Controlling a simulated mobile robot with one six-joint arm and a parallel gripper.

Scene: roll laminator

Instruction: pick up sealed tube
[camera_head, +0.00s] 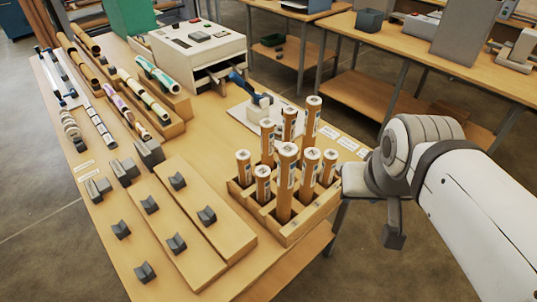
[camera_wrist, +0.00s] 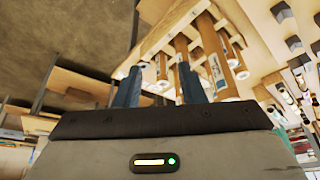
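Several brown cardboard tubes with pale end caps and printed labels stand upright in a wooden rack (camera_head: 292,228) on the near right of the bench. A tall tube (camera_head: 286,182) is at the front, with shorter ones around it. I cannot tell which tube is the sealed one. In the wrist view the tubes appear upside down, one of them (camera_wrist: 162,70) in line with the gap between my fingers. My gripper (camera_wrist: 160,88) has its two blue fingers apart, with nothing clearly held. In the head view my arm reaches the rack's right side; the fingers cannot be made out.
Wooden boards with grey clips (camera_head: 178,244) lie left of the rack. Rolled sheets (camera_head: 155,76) lie in wooden holders further back. A white laminator (camera_head: 198,52) stands behind. A second bench (camera_head: 430,55) stands at the back right, with open floor between.

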